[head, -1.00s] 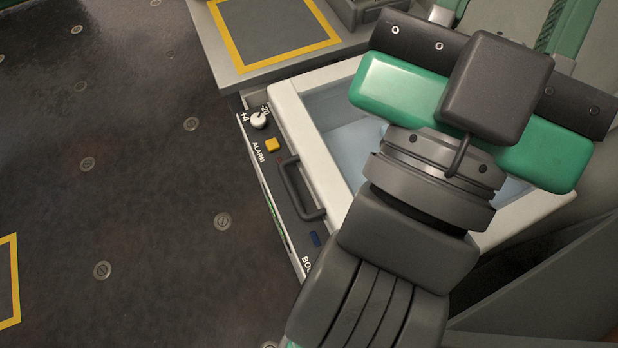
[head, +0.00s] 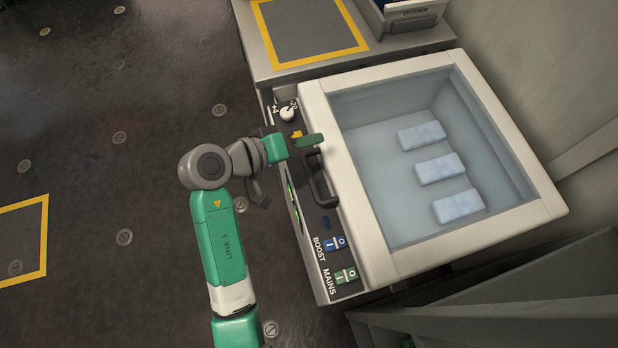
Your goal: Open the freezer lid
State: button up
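The chest freezer has a lid (head: 367,232) with a white frame around a pale, see-through middle. The lid lies flat, level with the freezer top. Its dark bar handle (head: 320,180) is at the left edge, above the control panel. My gripper (head: 306,141) is over the panel, beside the handle's upper end. Its fingers are small and partly hidden by my wrist, so I cannot tell whether they are open or touch the handle. Three pale blue-white blocks (head: 440,168) show inside the freezer.
The control panel (head: 312,222) carries a white knob (head: 288,114), a yellow alarm button and BOOST and MAINS switches (head: 346,276). A grey counter with a yellow-edged square (head: 310,30) adjoins at the top. Grey walls stand right and below. Open floor lies left.

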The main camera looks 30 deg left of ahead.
aim_at(311, 179)
jog(key=s+a+f+n+h, duration=0.3)
jog(key=s+f+h, duration=0.1)
jog(key=s+f, duration=0.45)
jog(key=x, duration=0.2)
jog(key=b+x, duration=0.1)
jog(key=x, duration=0.2)
jog(key=r+b+x, duration=0.1)
jog(key=x, duration=0.2)
jog(key=shift+d, duration=0.3)
jog(key=shift+s, duration=0.1)
grip_shut()
